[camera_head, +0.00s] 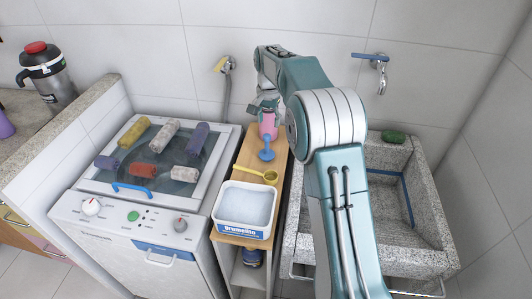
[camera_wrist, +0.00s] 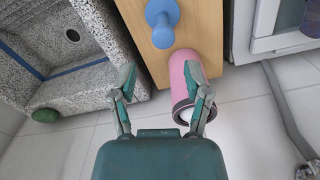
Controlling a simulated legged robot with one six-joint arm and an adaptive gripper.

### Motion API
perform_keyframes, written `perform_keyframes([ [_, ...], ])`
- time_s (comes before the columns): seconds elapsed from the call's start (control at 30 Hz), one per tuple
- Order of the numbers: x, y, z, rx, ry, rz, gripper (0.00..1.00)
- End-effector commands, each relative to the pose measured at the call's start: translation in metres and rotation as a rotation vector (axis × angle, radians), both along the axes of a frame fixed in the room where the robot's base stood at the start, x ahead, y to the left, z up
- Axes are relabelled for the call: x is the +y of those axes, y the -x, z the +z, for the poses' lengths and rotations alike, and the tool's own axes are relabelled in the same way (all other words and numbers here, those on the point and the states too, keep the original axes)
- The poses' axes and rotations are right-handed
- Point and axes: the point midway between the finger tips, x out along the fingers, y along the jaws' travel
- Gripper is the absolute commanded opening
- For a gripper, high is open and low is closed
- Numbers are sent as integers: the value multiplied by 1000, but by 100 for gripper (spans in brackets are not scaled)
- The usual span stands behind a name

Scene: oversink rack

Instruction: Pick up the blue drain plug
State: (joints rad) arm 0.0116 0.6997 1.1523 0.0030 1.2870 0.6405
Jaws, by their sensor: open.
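The blue drain plug (camera_head: 267,150) stands on the wooden shelf top (camera_head: 252,149), just in front of a pink cylinder. In the wrist view the plug (camera_wrist: 162,22) is at the top centre, a round knob over a wider base. My gripper (camera_wrist: 160,78) is open and empty, with the plug beyond its fingertips. In the head view my gripper (camera_head: 262,106) is behind the pink cylinder, at the back of the shelf top. The pink cylinder (camera_wrist: 200,48) lies between the plug and my gripper in the wrist picture, partly covered by the right finger.
A yellow scoop (camera_head: 258,174) and a white tub (camera_head: 244,231) of pale contents are at the shelf's front. A washing machine (camera_head: 130,222) with several coloured rolls stands left. The granite sink (camera_head: 299,218) is right, with a green item (camera_head: 393,136) on its back rim.

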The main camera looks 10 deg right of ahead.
Motion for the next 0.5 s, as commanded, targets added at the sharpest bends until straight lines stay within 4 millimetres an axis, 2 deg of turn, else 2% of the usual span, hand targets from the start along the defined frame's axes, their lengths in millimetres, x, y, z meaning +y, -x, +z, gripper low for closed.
perform_keyframes([
  [0.3, 5, -1, -46, 5, 4, -2, 62],
  [0.5, 4, -1, -62, 3, 3, -1, 62],
])
